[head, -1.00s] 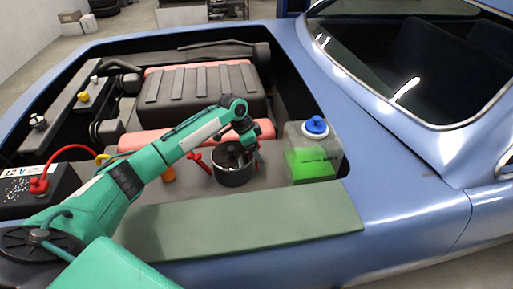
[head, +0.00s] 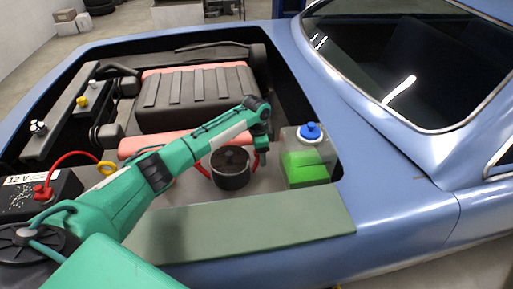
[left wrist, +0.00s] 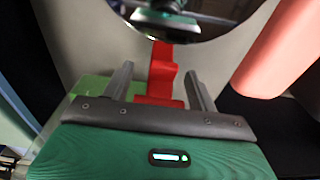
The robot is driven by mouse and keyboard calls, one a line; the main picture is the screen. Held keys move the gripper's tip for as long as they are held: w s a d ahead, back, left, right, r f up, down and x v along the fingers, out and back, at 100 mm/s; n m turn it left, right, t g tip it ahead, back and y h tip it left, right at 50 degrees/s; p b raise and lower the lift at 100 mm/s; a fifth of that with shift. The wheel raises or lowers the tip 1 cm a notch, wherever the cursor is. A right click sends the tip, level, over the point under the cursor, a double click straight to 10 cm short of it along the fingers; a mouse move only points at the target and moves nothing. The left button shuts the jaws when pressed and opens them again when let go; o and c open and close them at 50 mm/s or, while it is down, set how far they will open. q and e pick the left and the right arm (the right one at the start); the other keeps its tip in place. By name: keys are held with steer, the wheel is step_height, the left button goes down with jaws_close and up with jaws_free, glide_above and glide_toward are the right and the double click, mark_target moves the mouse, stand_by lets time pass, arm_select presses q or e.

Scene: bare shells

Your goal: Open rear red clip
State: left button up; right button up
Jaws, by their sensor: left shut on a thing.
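A dark round canister (head: 230,170) stands in the engine bay, with a red clip on each side. The left red clip (head: 203,169) sticks outward from the canister. The rear red clip (head: 256,161) is on its right side, partly hidden by my left gripper (head: 260,146). In the left wrist view the rear red clip (left wrist: 161,78) lies between the two fingers of the left gripper (left wrist: 160,72), against the canister's rim. The left gripper is shut on it. My right gripper is not in view.
A clear tank (head: 308,165) with green liquid and a blue cap stands close to the right. A battery (head: 38,193) with a red cable is at the left. A dark ribbed cover (head: 195,95) lies behind. A flat green panel (head: 250,225) lies in front.

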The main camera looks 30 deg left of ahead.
arm_select(q)
steer(key=shift+w+d+f+y+p, duration=0.2)
steer(key=shift+w+d+y+p, duration=0.1)
steer(key=shift+w+d, duration=0.25)
steer(key=shift+d+f, duration=0.1)
steer(key=shift+d, duration=0.1)
steer(key=o, duration=1.3)
steer(key=shift+w+f, duration=0.1)
step_height(320, 180, up, 14)
steer(key=shift+f+b, duration=0.1)
steer(key=shift+b, duration=1.05)
